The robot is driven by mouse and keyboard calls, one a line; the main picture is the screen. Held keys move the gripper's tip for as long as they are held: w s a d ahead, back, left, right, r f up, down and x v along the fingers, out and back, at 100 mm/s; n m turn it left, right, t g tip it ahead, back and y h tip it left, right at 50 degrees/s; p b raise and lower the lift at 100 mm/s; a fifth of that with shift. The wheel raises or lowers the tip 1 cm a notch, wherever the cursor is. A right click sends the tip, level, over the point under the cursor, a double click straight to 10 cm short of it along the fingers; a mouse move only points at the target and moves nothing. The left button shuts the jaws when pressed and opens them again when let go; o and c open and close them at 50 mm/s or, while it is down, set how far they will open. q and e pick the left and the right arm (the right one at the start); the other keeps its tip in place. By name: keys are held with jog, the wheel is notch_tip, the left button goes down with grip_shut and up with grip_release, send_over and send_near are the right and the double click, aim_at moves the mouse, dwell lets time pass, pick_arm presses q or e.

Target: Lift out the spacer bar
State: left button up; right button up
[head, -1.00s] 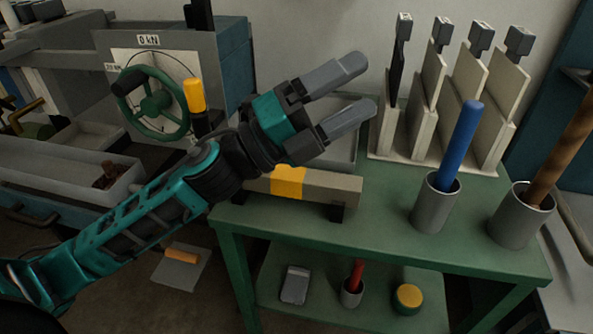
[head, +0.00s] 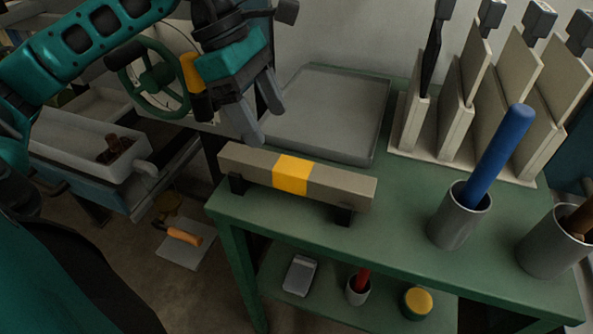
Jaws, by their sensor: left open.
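A long grey bar with a yellow band (head: 335,184), which looks like the spacer bar, lies level on two black supports at the table's near left edge. My left gripper (head: 264,124) hangs above and behind the bar's left half. Its fingers point down and to the right, apart, with nothing between them. The nearer fingertip shows just above the bar's back edge; I cannot tell whether it touches. My right gripper is out of view.
A shallow grey tray (head: 372,136) lies behind the bar on the green table (head: 395,215). Cups with a blue rod (head: 497,158) and a brown handle stand to the right, before a rack of upright plates (head: 482,82). A green handwheel (head: 157,78) is at left.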

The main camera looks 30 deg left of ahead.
aim_at(293, 166)
pick_arm(q)
jog(key=x, duration=1.1)
jog(key=shift+w+d+r+b, duration=0.1)
jog(key=shift+d+r+b, duration=0.05)
jog(key=shift+d+b, duration=0.2)
grip_shut()
jog(key=shift+r, duration=0.15)
